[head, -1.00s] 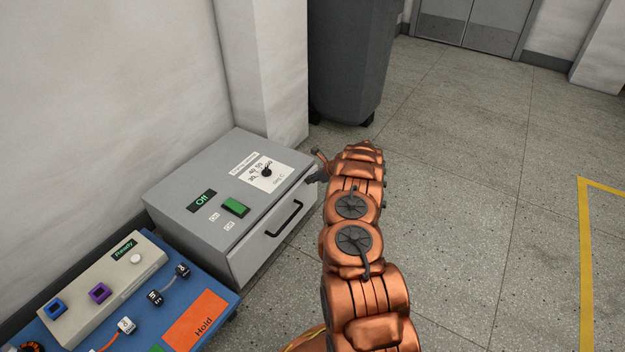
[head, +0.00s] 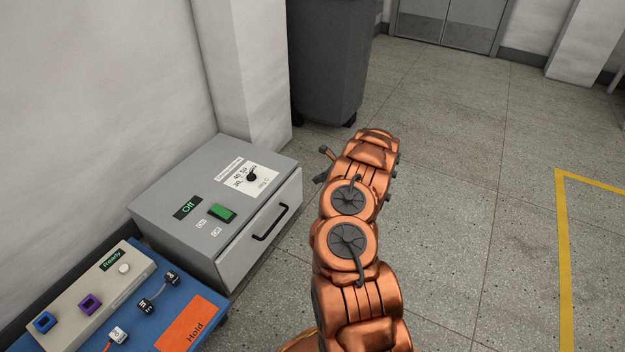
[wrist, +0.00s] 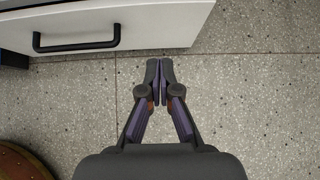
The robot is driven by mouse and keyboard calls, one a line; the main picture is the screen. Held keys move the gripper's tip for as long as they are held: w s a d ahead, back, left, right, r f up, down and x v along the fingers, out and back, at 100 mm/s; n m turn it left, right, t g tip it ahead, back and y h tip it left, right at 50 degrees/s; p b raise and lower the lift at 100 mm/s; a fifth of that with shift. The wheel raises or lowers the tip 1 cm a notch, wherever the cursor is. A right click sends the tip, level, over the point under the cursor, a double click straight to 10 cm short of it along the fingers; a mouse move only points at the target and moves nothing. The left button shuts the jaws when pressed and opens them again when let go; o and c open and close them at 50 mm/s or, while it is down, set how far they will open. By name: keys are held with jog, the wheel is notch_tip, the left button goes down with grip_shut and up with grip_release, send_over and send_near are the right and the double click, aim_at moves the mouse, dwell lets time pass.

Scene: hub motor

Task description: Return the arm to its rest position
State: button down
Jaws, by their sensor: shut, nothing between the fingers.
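My gripper (wrist: 159,80) is shut and empty in the wrist view, with its fingertips together over the bare speckled floor. It is just in front of and to the right of the grey oven's drawer front. In the head view my copper arm reaches forward to the right of the oven, and the gripper is mostly hidden behind the arm.
The grey oven (head: 232,180) has a black handle (head: 272,222), a green switch and a display reading "Off". A blue bench (head: 185,285) with a "Ready" box (head: 78,303) is at lower left. A dark bin (head: 330,60) stands behind. The floor to the right is clear.

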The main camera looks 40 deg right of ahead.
jog(key=shift+s+d+r, duration=0.15)
jog(key=shift+s+r, duration=0.15)
jog(key=shift+r, duration=0.05)
